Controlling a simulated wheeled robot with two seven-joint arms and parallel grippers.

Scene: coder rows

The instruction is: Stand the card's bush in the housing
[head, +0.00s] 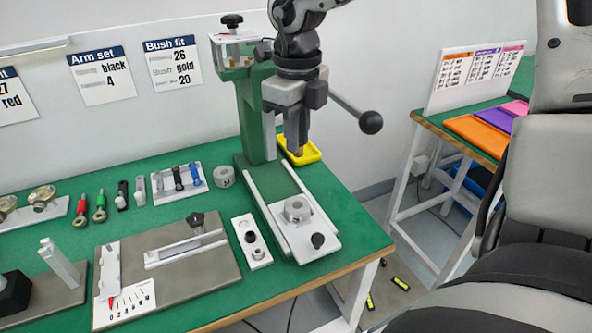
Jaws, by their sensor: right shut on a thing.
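My right gripper (297,140) points down in front of the green press and is shut on a small gold bush (299,153), mostly hidden between the fingers. The housing (297,209), a grey ring with a hole, sits on the light plate of the press's base, below the gripper and apart from the bush. A second grey ring (224,176) stands on the bench left of the press. The Bush fit card (172,63) on the wall reads 26, gold and 20. My left gripper is not in view.
The green press (254,115) has a lever with a black knob (371,122) at right. A yellow tray (312,154) lies behind the gripper. A small plate with fittings (251,241) and a grey gauge board (215,262) lie left of the press's base. The bench ends at right.

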